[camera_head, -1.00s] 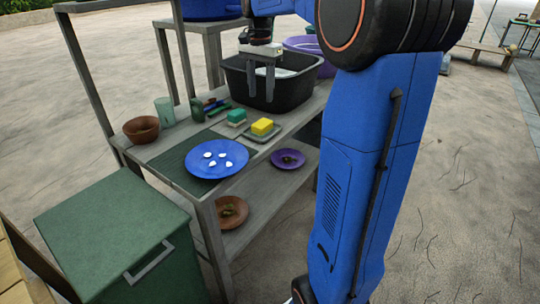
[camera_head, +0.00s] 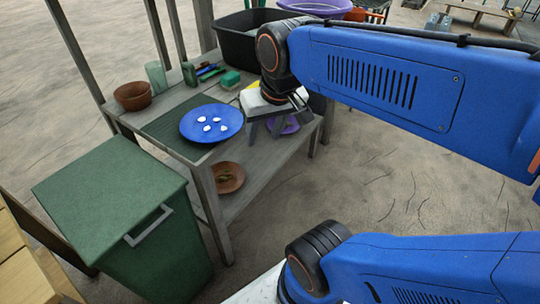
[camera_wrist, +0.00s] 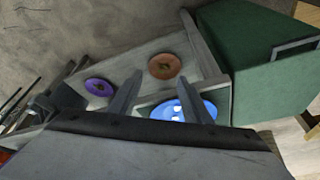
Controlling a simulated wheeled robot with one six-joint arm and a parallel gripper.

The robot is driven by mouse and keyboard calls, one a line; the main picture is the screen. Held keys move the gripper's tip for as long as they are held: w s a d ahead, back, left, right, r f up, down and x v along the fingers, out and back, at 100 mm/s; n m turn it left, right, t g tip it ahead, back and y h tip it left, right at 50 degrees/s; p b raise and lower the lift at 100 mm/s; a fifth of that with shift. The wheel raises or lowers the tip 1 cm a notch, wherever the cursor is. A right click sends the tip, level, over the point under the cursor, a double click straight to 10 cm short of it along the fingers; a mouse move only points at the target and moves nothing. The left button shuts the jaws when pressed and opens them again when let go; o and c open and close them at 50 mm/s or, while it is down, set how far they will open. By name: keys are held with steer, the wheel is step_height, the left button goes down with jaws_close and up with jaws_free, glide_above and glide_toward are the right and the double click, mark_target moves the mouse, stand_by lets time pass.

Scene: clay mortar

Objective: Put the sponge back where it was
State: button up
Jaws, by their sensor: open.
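My gripper (camera_head: 277,134) is open and empty, to the right of the blue plate (camera_head: 211,123), near the bench's front edge in the picture. In the wrist view, its two fingers (camera_wrist: 160,80) stand apart with nothing between them, and the blue plate (camera_wrist: 208,112) shows beyond the right finger. I see no sponge in the wrist view.
The black tub (camera_head: 234,48) stands behind the sponges. A clay bowl (camera_head: 133,97) and a cup (camera_head: 156,76) stand at the bench's left end. A purple plate (camera_wrist: 99,88) and a brown plate (camera_wrist: 165,67) lie lower down. A green bin (camera_head: 110,190) stands front left.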

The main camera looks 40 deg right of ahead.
steer(key=s+f+n, duration=0.1)
steer(key=s+f, duration=0.1)
steer(key=s+a+f+n, duration=0.1)
steer(key=s+f, duration=0.1)
steer(key=shift+s+t, duration=0.1)
steer(key=shift+t, duration=0.3)
